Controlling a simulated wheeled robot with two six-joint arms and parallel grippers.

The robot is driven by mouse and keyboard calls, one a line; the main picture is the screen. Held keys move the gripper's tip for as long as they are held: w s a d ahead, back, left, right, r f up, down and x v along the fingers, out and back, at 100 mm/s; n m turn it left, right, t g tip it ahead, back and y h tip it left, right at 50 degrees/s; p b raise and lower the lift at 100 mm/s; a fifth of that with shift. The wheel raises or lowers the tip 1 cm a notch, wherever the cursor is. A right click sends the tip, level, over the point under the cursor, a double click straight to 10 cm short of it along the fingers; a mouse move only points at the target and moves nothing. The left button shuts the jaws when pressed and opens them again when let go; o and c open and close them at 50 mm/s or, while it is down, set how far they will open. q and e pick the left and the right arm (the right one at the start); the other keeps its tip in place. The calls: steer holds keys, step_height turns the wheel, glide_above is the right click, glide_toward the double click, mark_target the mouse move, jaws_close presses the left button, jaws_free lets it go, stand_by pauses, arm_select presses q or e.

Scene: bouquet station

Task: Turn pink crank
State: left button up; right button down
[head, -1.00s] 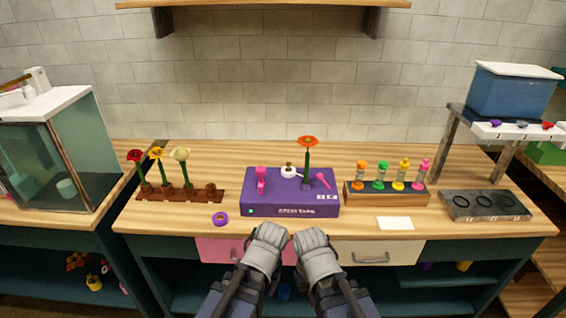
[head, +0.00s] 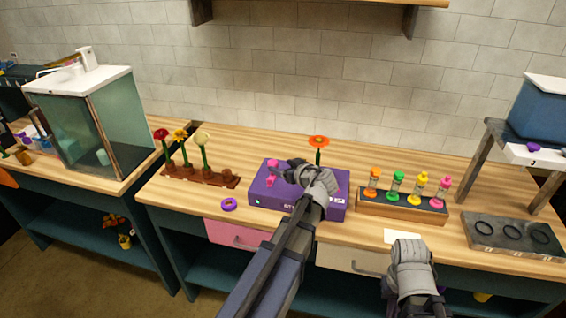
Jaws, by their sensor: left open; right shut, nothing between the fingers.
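The purple station box (head: 262,199) stands on the wooden counter. An upright pink part (head: 272,168) shows at its left. A second pink handle, seen earlier near the flower, is now hidden behind my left gripper; I cannot tell which of the two is the crank. An orange flower (head: 318,141) stands upright at the box's back right. My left gripper (head: 292,170) is open over the middle of the box, to the right of the visible pink part; contact cannot be told. My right gripper (head: 407,246) is shut and empty at the counter's front edge, in front of the bottle rack.
A purple tape ring (head: 229,204) lies left of the box. A brown flower holder (head: 200,178) stands further left. A rack of bottles (head: 402,207) and a dark tray (head: 480,238) are to the right. A white card (head: 394,235) lies beside my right gripper.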

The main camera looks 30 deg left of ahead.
mark_target(273, 163)
arm_select(q)
steer(key=b+x, duration=0.2)
steer(key=x, duration=0.4)
steer(key=shift+f, duration=0.2)
steer(key=shift+b+x, duration=0.4)
steer(key=shift+x, duration=0.35)
steer(key=shift+s+a+r, duration=0.1)
jaws_close()
